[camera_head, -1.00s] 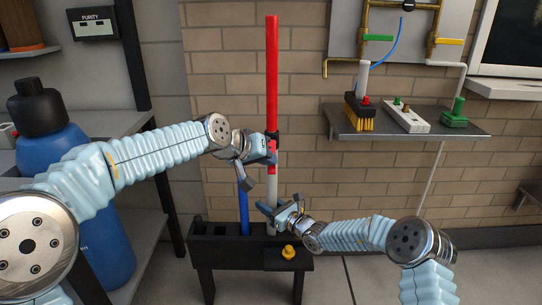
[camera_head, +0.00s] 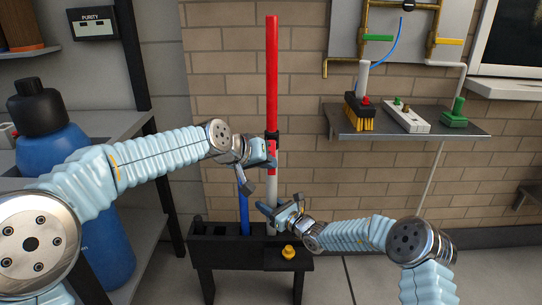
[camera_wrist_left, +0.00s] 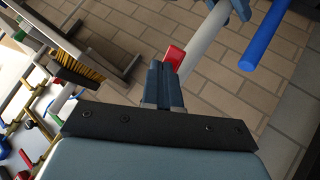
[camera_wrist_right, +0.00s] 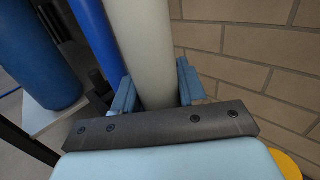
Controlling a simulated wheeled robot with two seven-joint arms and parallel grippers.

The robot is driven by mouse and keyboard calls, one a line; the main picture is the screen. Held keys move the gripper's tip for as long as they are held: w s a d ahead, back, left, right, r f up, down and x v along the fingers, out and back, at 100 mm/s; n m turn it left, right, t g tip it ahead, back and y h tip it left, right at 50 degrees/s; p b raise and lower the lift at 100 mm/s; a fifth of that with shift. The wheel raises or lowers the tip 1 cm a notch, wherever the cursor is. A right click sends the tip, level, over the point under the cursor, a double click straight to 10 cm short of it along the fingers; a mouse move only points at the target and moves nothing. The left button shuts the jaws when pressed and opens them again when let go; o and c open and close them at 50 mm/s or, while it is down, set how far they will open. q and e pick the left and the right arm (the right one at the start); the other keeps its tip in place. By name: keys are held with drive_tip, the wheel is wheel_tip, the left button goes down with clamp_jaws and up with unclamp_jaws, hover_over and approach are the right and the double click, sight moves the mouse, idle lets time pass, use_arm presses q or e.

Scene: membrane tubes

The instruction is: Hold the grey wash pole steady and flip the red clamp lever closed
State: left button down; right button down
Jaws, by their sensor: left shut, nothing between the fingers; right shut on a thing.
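The grey wash pole (camera_head: 271,190) stands upright, with a red upper section (camera_head: 272,75) above a dark clamp. The red clamp lever (camera_head: 272,171) shows just below and beside my left gripper (camera_head: 270,161), which partly hides it. In the left wrist view, the lever (camera_wrist_left: 174,56) is just past the tips of my shut, empty left fingers (camera_wrist_left: 163,85), and the grey pole (camera_wrist_left: 206,32) is beyond. I cannot tell whether the lever lies flat. My right gripper (camera_head: 274,212) is shut around the lower grey pole; the right wrist view shows the pole (camera_wrist_right: 140,45) between its fingers.
A blue pole (camera_head: 243,208) stands just left of the grey one in a black rack (camera_head: 225,248). A yellow knob (camera_head: 289,252) sits on the rack's right part. A shelf (camera_head: 405,128) with brushes is on the brick wall at right. A blue bottle (camera_head: 60,135) stands at left.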

sight(269, 173)
use_arm(q)
drive_tip(key=shift+w+f, duration=0.2)
drive_tip(key=shift+f, duration=0.8)
drive_tip(key=shift+w+f, duration=0.2)
drive_tip(key=shift+f, duration=0.8)
idle(1.5)
drive_tip(key=shift+r, duration=0.1)
idle(0.4)
wheel_tip(269, 173, up, 10)
drive_tip(key=s, duration=0.2)
idle(1.2)
drive_tip(key=shift+s+r, duration=0.2)
drive_tip(key=shift+r, duration=1)
drive_tip(key=shift+s+r, duration=0.2)
drive_tip(key=shift+r, duration=1)
use_arm(e)
drive_tip(key=c, duration=0.5)
unclamp_jaws()
drive_tip(key=shift+c, duration=0.2)
drive_tip(key=shift+s+d, duration=0.1)
